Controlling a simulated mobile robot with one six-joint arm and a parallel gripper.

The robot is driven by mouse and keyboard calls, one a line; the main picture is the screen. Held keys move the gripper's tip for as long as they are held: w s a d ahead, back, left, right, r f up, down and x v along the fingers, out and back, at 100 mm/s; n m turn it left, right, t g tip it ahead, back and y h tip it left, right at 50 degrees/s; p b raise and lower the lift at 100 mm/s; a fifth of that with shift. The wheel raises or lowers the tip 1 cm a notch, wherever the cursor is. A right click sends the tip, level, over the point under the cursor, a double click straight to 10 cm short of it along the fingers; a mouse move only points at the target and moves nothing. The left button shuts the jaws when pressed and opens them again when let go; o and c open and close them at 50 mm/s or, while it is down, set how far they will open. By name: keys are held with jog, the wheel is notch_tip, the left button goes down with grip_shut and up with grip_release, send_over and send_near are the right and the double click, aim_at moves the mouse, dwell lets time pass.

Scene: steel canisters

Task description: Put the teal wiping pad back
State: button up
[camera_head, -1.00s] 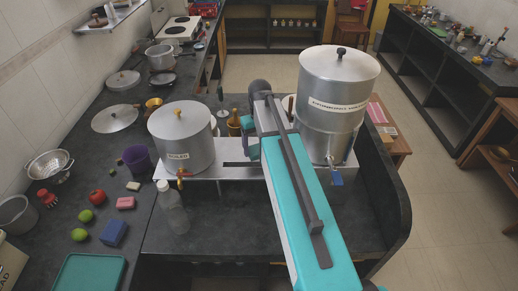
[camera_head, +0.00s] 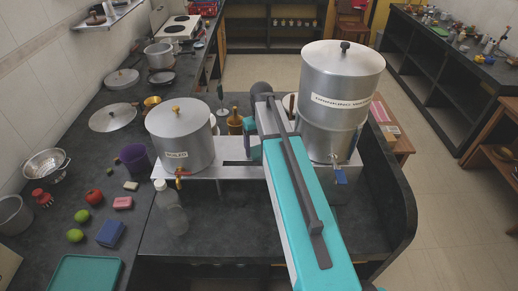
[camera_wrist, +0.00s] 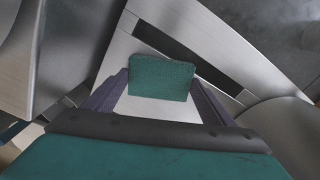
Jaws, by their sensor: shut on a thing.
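The teal wiping pad (camera_wrist: 161,78) is held between the two fingers of my gripper (camera_wrist: 158,92) in the wrist view. It is above a pale metal plate (camera_wrist: 150,45) with a long dark slot (camera_wrist: 190,58). I cannot tell how high the pad is above the plate.
A smaller canister (camera_head: 180,138) stands left of my arm and a tall canister (camera_head: 338,100) right of it. A clear bottle (camera_head: 171,207) is in front. A teal tray (camera_head: 86,273), blue block (camera_head: 110,234) and pink block (camera_head: 122,203) lie on the left counter.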

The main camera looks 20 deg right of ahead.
jog(key=shift+f, duration=0.15)
jog(key=o, duration=1)
jog(key=shift+r, duration=0.2)
jog(key=shift+r+b, duration=1.65)
jog(key=shift+r, duration=4.3)
